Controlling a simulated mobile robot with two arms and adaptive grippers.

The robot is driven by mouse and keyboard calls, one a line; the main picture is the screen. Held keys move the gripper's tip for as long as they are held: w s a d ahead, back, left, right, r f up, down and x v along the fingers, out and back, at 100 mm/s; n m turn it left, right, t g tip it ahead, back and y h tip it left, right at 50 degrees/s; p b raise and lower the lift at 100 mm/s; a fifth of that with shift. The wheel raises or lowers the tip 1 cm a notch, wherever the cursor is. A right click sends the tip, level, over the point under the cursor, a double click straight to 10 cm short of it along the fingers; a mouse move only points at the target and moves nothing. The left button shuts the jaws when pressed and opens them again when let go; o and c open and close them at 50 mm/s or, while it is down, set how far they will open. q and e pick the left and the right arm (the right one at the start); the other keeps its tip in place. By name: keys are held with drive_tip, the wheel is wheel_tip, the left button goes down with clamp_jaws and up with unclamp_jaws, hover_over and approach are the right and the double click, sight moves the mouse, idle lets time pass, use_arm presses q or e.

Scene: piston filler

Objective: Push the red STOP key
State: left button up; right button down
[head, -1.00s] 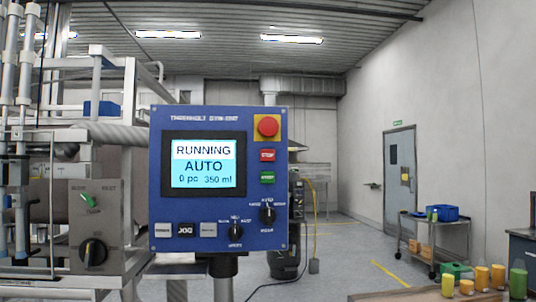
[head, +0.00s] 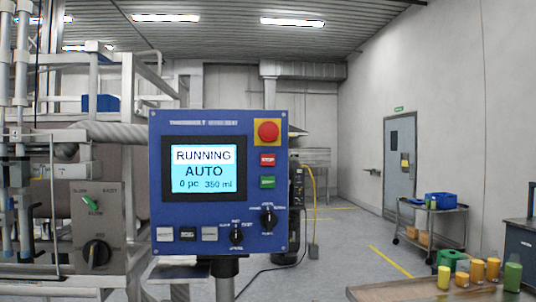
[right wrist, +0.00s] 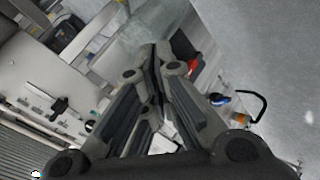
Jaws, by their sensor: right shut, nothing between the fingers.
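The panel's screen (head: 203,168) reads RUNNING, AUTO, 0 pc, 350 ml. My right gripper (right wrist: 155,50) shows in the right wrist view, its fingers shut together with nothing between them. It is not in the head view, and I cannot make out the STOP key in the right wrist view. My left gripper is not in view.
The filler machine's frame (head: 128,180) stands left of the panel. Dark selector knobs (head: 267,218) and a row of keys (head: 187,233) sit low on the panel. A table (head: 400,292) with several coloured bottles is at lower right. A cart (head: 455,222) stands behind it.

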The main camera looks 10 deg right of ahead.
drive_tip(key=w+a+r+n+t+p, duration=0.1)
drive_tip(key=w+r+n+t, duration=0.1)
drive_tip(key=w+r, duration=0.45)
drive_tip(key=w+a+r+n+t+p, duration=0.1)
drive_tip(key=w+r, duration=0.2)
drive_tip(key=r, duration=0.6)
drive_tip(key=w+a+r+n+t+p, duration=0.1)
drive_tip(key=w+r+n+t, duration=0.1)
drive_tip(key=w+r, duration=0.35)
drive_tip(key=n+t+y+p, duration=0.2)
drive_tip(key=n+t+p, duration=0.6)
drive_tip(key=n+t, duration=0.4)
approach(275, 161)
drive_tip(key=s+a+r, duration=0.1)
drive_tip(key=s+r, duration=0.6)
drive_tip(key=r, duration=0.1)
drive_tip(key=shift+w+a+f, duration=0.2)
drive_tip(key=shift+w, duration=0.05)
drive_tip(key=shift+w, duration=0.1)
drive_tip(key=w+b, duration=0.3)
drive_tip(key=b, duration=0.1)
drive_tip(key=w+b, duration=0.4)
drive_tip(key=b, duration=0.1)
drive_tip(key=shift+w+f, duration=0.2)
drive_tip(key=shift+f, duration=0.05)
drive_tip(key=shift+w+b, duration=0.4)
drive_tip(key=shift+b, duration=0.25)
drive_tip(key=shift+w+r, duration=0.2)
drive_tip(key=shift+w, duration=0.05)
